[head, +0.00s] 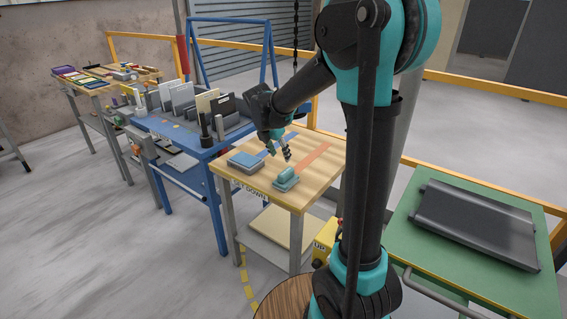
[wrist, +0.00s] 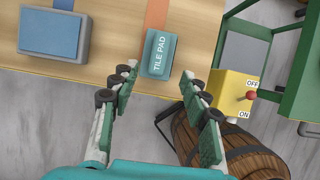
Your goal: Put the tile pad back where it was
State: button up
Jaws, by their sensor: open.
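The tile pad (head: 287,176) is a small teal block lying near the front edge of the wooden table, at the end of an orange strip (head: 314,153). In the wrist view the pad (wrist: 160,52) shows its "TILE PAD" label and lies just beyond my fingertips, roughly in line with the gap between them. My gripper (head: 286,154) is above the table, close to the pad. In the wrist view its fingers (wrist: 161,82) are spread apart with nothing between them. I cannot tell the exact height between fingertips and pad.
A blue-grey block (head: 246,161) sits left of the pad, by a blue strip. A blue rack table (head: 200,148) with upright slabs stands further left. A yellow switch box (wrist: 236,92) and a barrel (wrist: 225,145) are beside the wooden table. A green table (head: 425,250) holds a dark panel.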

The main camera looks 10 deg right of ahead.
jog(key=s+d+f+m+y, duration=0.1)
jog(key=s+d+f+m, duration=0.2)
jog(key=s+m, duration=1)
jog(key=s+d+f+m+t+y, duration=0.1)
jog(key=s+d+f+m, duration=0.3)
jog(key=s+m, duration=0.9)
notch_tip(320, 180, down, 3)
jog(key=shift+r+m+y, duration=0.1)
jog(key=shift+m+y, duration=0.4)
jog(key=shift+y, duration=0.1)
